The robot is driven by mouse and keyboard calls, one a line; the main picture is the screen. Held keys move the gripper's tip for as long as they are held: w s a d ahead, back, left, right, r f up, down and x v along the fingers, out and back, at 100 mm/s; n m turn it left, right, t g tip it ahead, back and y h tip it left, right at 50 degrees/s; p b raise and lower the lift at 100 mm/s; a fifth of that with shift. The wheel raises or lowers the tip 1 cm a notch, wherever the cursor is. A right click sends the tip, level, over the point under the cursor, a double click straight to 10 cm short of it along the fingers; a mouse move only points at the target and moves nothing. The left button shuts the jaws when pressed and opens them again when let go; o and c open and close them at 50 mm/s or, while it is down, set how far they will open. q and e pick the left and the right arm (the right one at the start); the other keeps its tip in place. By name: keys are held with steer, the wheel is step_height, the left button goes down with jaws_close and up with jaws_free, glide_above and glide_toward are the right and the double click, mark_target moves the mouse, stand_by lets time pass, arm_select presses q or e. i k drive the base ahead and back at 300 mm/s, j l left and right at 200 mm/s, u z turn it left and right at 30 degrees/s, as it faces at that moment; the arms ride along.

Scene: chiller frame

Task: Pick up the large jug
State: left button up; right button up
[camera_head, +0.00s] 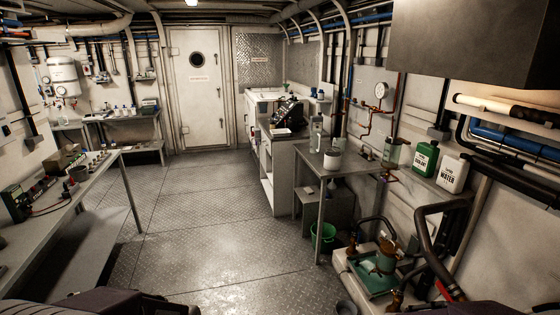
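A tall, pale, translucent jug (316,134) stands upright toward the back of the grey side table right of centre. A smaller clear vessel (392,153) with dark or brownish parts stands farther right, near the wall pipes. A green canister (425,158) and a white canister (452,174), the white one marked "WATER", stand upright side by side by the right wall. The picture is too small to tell for sure which one is the large jug. Neither gripper shows; only dark parts of me are at the bottom edge.
A white pot (332,161) sits on the grey table (308,156), near the tall jug. A green bucket (323,237) stands below. Pump gear with black hoses (378,264) fills the lower right. A long bench (40,222) is at left. The central metal floor (205,225) is clear.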

mark_target(315, 133)
steer(key=i+j+u, duration=0.1)
steer(key=i+u, duration=0.25)
steer(key=i, duration=2.15)
steer(key=i+j+z, duration=0.1)
steer(key=i+z, duration=0.3)
steer(key=i+j+z, duration=0.2)
steer(key=i+z, duration=0.25)
steer(key=i+j+z, duration=0.95)
steer(key=j+z, duration=0.25)
steer(key=j, duration=0.15)
steer(key=i+j+z, duration=0.15)
steer(key=j+z, duration=0.3)
steer(key=j, duration=0.15)
steer(key=j+z, duration=0.4)
steer(key=j, duration=0.25)
steer(key=j+z, duration=0.4)
steer(key=j, duration=0.25)
